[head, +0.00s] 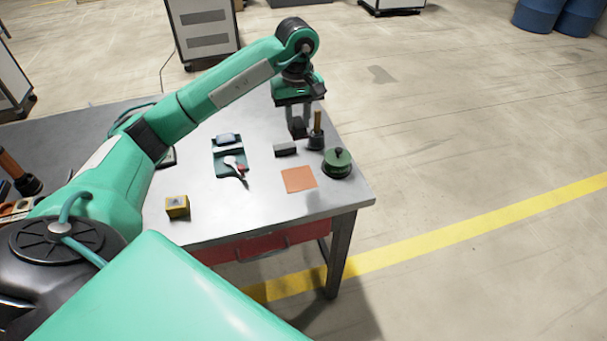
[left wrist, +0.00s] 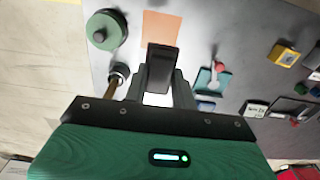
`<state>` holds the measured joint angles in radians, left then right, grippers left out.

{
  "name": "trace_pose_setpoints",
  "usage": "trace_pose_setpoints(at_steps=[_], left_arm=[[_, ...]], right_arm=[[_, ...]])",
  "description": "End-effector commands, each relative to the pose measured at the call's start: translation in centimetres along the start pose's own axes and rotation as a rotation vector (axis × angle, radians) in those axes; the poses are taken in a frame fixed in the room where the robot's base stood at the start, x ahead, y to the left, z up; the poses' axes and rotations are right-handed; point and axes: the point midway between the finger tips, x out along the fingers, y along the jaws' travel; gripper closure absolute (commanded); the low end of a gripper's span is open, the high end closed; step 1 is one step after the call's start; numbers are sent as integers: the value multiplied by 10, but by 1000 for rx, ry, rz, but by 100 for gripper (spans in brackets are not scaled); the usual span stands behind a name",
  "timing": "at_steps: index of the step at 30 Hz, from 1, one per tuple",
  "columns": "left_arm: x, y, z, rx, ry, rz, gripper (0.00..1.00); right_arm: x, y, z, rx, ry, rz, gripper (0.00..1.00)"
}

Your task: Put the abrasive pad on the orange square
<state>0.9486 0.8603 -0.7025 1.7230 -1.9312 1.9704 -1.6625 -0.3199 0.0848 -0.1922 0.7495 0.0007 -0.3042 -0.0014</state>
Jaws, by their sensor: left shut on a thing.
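The abrasive pad is a dark grey block (head: 285,149) in the head view, at the fingertips of my left gripper (head: 297,134). In the left wrist view the pad (left wrist: 163,66) sits between the two fingers of my left gripper (left wrist: 163,88), which is shut on it. The orange square (head: 299,179) lies flat on the table, nearer the front edge than the pad. In the left wrist view the orange square (left wrist: 161,27) shows beyond the pad, which covers part of it from there. My right gripper is not in view.
A green round lidded pot (head: 337,165) stands right of the orange square. A wooden-handled tool (head: 316,142) stands close beside my left gripper. A teal tray (head: 224,172) with small items lies left, and a yellow box (head: 177,207) stands near the table's front edge.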

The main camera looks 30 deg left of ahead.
Motion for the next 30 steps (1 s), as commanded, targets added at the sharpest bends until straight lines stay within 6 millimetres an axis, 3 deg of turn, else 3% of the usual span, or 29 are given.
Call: trace_pose_setpoints(at_steps=[12, 30], left_arm=[[100, 0, 1, -1, -4, -3, 95], [167, 0, 0, -1, -1, 0, 95]], right_arm=[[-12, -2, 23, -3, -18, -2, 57], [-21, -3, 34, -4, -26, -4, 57]])
